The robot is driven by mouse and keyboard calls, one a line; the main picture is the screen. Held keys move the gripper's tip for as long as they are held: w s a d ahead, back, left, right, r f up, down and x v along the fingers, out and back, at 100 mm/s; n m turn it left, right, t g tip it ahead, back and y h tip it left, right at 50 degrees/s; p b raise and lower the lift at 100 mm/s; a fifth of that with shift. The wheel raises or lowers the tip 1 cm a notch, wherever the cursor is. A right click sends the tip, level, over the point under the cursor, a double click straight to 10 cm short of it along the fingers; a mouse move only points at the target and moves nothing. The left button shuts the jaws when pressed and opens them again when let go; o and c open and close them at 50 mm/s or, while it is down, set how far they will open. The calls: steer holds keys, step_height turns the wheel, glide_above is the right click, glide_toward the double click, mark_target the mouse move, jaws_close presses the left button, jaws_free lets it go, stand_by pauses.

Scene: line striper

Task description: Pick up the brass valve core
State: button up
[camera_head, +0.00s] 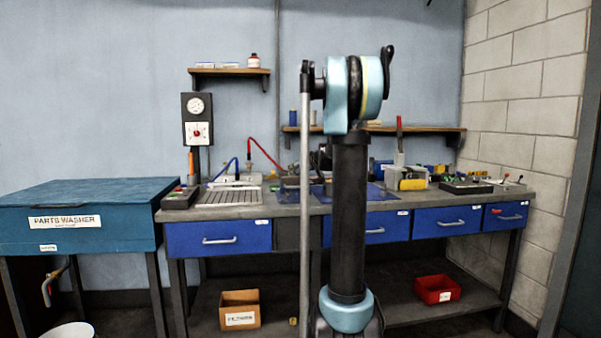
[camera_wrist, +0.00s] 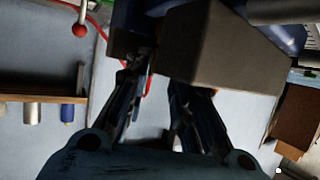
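I cannot make out the brass valve core for certain in either view. Small brass-coloured bits sit among the parts at the right end of the workbench (camera_head: 520,195), too small to tell apart. My gripper (camera_wrist: 158,80) shows in the wrist view with its two dark fingers apart and nothing visibly held between them. A large grey-brown block (camera_wrist: 215,50) fills the view at and beyond the fingertips; whether they touch it I cannot tell. In the head view my own arm stands in front of the bench's middle and hides my gripper.
A blue parts washer (camera_head: 80,210) stands left of the bench. A gauge stand (camera_head: 197,120) is at the bench's left end, beside a ribbed tray (camera_head: 230,197). A dark tray (camera_head: 466,186) lies at the right. A wall shelf (camera_head: 440,130) hangs above. Bins sit on the lower shelf.

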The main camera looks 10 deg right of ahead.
steer(key=shift+x, duration=0.8)
jaws_close()
steer(key=shift+s+a, duration=0.9)
steer(key=shift+o, duration=1.6)
jaws_free()
steer(key=shift+a+f, duration=0.1)
steer(key=shift+s, duration=0.1)
